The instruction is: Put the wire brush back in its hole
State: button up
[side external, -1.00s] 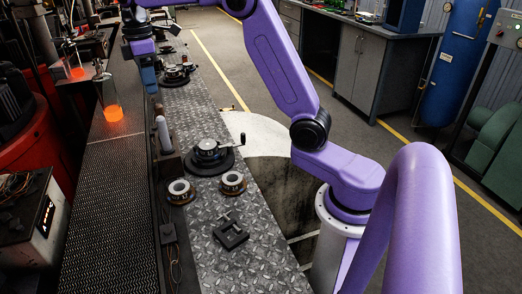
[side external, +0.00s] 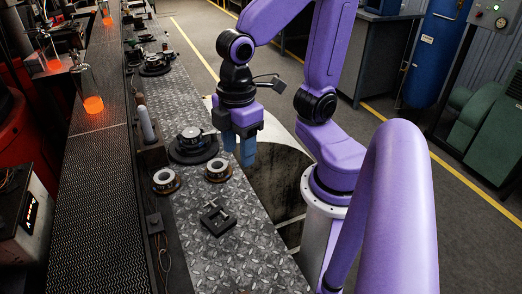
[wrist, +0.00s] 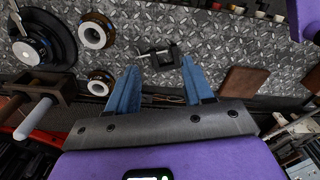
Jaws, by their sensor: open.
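My gripper (side external: 238,158) is open and empty, pointing down above the right edge of the diamond-plate table. In the wrist view its two blue fingers (wrist: 160,88) are spread apart. I cannot surely pick out the wire brush. A wooden holder (side external: 152,157) stands at the table's left edge, left of my gripper, with a pale grey cylindrical piece (side external: 146,124) upright in it. In the wrist view the holder (wrist: 62,92) is at the left, with the pale piece (wrist: 38,118) and a brown wooden handle beside it. The holder's hole is not clearly visible.
Two round moulds (side external: 164,180) (side external: 218,169) and a dark turntable (side external: 194,147) sit near my gripper. A black bracket (side external: 216,218) lies in front. A mesh conveyor (side external: 92,190) carries glowing glass at the left. An open pit (side external: 275,185) lies right of the table.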

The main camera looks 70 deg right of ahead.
jog(key=s, duration=0.1)
jog(key=s+d+f, duration=0.2)
jog(key=s, duration=0.1)
